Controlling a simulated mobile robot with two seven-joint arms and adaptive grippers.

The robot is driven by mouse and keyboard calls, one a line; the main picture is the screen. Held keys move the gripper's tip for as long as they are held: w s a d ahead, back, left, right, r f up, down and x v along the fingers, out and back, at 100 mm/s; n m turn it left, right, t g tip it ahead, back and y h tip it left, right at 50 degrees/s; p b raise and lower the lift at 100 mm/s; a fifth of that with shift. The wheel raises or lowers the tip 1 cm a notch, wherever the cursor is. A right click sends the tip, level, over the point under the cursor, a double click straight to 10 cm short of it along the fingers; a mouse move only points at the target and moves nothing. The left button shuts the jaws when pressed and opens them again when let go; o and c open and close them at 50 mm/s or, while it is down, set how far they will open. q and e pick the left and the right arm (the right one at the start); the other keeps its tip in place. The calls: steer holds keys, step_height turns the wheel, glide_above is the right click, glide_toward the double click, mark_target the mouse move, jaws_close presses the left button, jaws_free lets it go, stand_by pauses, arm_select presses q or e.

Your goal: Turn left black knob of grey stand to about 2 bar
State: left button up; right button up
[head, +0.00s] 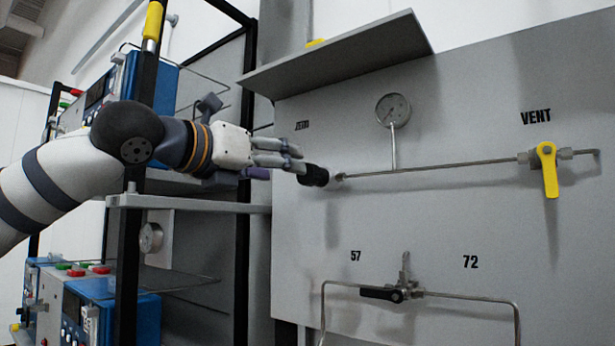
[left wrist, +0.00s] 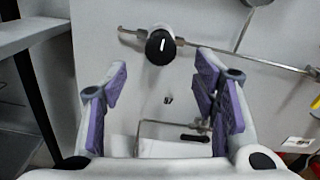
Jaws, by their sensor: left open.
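The left black knob (head: 314,176) sits on the grey stand's panel (head: 440,225), at the left end of a thin metal pipe. It also shows in the left wrist view (left wrist: 155,50), with an upright white mark on its face. My left gripper (head: 300,159) is open beside the knob in the head view. In the left wrist view my open purple-padded fingers (left wrist: 162,70) have nothing between them at the tips, and the knob shows just beyond and above their gap. I cannot tell whether a finger touches it. A round gauge (head: 393,108) stands above the pipe; its reading is too small to tell.
A yellow vent handle (head: 549,170) is at the pipe's right end. A black lever valve (head: 383,294) is lower on the panel. A grey shelf (head: 345,55) juts out above. A black-framed rack (head: 130,235) with blue instruments stands at the left.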

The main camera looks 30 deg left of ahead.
mark_target(309, 175)
arm_select(q)
steer(key=w, duration=0.7)
steer(key=shift+w+d, duration=0.3)
steer(key=shift+d, duration=0.05)
steer(key=shift+f, duration=0.1)
steer(key=shift+c, duration=0.5)
steer(key=c, duration=1.1)
